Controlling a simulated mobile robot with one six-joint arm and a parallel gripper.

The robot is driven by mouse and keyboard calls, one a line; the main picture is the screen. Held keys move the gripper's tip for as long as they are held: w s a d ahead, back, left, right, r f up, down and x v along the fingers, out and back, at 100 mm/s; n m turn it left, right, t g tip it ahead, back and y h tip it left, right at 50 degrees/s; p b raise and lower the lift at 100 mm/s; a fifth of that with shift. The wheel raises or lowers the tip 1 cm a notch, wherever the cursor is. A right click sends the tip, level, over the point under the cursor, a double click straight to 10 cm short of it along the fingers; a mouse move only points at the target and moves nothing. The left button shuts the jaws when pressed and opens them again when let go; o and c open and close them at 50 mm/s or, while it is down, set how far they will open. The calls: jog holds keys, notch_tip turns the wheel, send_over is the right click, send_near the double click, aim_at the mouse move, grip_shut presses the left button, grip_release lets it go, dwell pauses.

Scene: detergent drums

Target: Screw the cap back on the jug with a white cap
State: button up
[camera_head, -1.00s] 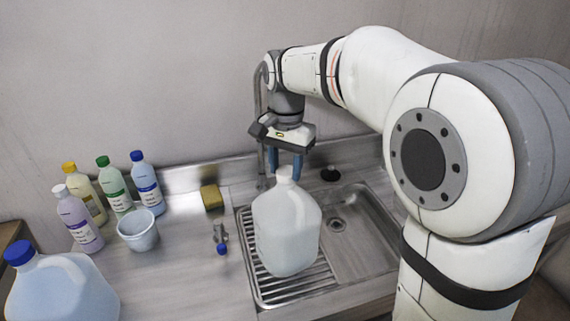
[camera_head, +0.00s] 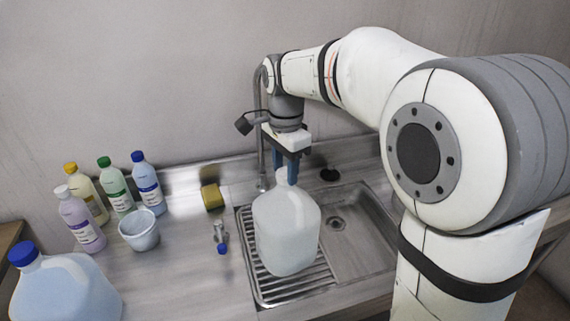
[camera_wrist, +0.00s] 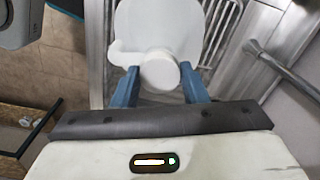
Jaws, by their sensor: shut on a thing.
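The jug with a white cap (camera_head: 287,235) is a large translucent white jug standing upright on the ribbed drainboard of the sink. My gripper (camera_head: 287,174) points straight down over the jug's neck, its blue fingers shut on the white cap. In the wrist view the round white cap (camera_wrist: 160,70) lies between the two blue fingers, with the jug body (camera_wrist: 158,25) behind it. The cap is at the mouth of the jug; in the head view the fingers largely hide it. How far it is threaded I cannot tell.
A large jug with a blue cap (camera_head: 65,290) stands at the front left. Several small bottles (camera_head: 118,188) and a white cup (camera_head: 139,230) stand at the back left. A yellow sponge (camera_head: 212,196) and the faucet (camera_head: 262,120) are near the wall. The sink basin (camera_head: 350,235) is empty.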

jog(key=shift+f, duration=0.1)
jog(key=m+p, duration=0.1)
jog(key=m, duration=0.4)
jog(key=shift+m, duration=0.5)
jog(key=m, duration=0.5)
jog(key=shift+m+p, duration=0.3)
jog(key=shift+p, duration=0.1)
jog(key=o, duration=0.7)
jog(key=shift+w, duration=0.1)
